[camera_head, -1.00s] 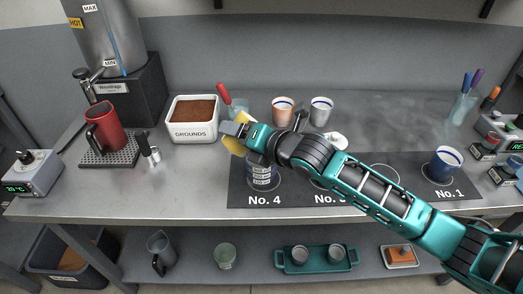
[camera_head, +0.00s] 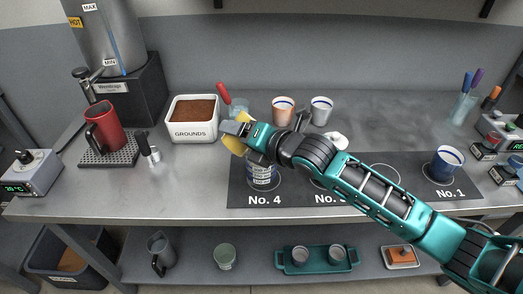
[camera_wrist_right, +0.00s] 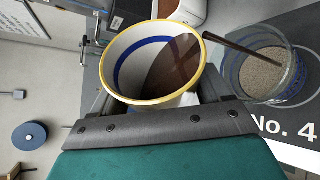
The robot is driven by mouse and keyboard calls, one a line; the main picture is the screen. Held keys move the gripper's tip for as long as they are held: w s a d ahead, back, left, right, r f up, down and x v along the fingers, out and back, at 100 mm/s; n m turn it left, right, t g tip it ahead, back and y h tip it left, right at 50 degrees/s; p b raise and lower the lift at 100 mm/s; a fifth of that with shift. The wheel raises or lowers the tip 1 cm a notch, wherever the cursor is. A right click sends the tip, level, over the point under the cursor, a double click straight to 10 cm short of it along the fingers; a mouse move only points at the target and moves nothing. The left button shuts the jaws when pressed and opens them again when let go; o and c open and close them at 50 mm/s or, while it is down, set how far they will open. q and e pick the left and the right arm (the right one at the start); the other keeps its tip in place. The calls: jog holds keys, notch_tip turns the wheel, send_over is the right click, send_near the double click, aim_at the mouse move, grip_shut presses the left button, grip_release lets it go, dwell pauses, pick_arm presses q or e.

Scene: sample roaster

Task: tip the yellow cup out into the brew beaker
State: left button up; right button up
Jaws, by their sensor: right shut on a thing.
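The yellow cup (camera_head: 232,144) is in my right gripper (camera_head: 240,130), which is shut on it above No. 4. In the right wrist view the cup (camera_wrist_right: 130,62) shows a yellow rim, a blue band inside and dark brown contents lying against one side, up to the rim. It is tilted. A thin dark brown streak runs from its rim to the brew beaker (camera_wrist_right: 240,85), and looks like a pouring stream. The beaker is clear glass and holds a grey-brown mass. In the head view the labelled beaker (camera_head: 262,178) stands on No. 4, partly hidden by my arm. My left gripper is out of view.
A white grounds box (camera_head: 192,131) stands left of the cup. Copper (camera_head: 283,109) and white (camera_head: 321,110) cups stand behind my arm. A blue cup (camera_head: 446,164) stands on No. 1. A red jug (camera_head: 104,127) is at the left. The front counter left of No. 4 is clear.

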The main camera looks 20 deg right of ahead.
jog(key=shift+f+b, duration=0.1)
jog(key=shift+b, duration=0.35)
dwell(0.6)
jog(key=shift+r+m+y, duration=0.2)
jog(key=shift+m+y, duration=0.1)
jog(key=shift+m, duration=0.2)
dwell(0.7)
jog(key=shift+r+m+y+b, duration=0.25)
jog(key=shift+m+y+b, duration=0.05)
jog(key=shift+b, duration=0.35)
dwell(0.9)
jog(key=shift+d+f+m+b, duration=0.15)
jog(key=shift+m+b, duration=0.15)
jog(key=shift+b, duration=0.15)
dwell(0.6)
jog(key=shift+f+m+y+b, duration=0.25)
jog(key=shift+m+y+b, duration=0.15)
jog(key=shift+b, duration=0.25)
dwell(0.9)
jog(key=shift+r+m, duration=0.3)
jog(key=shift+m, duration=0.1)
dwell(1.2)
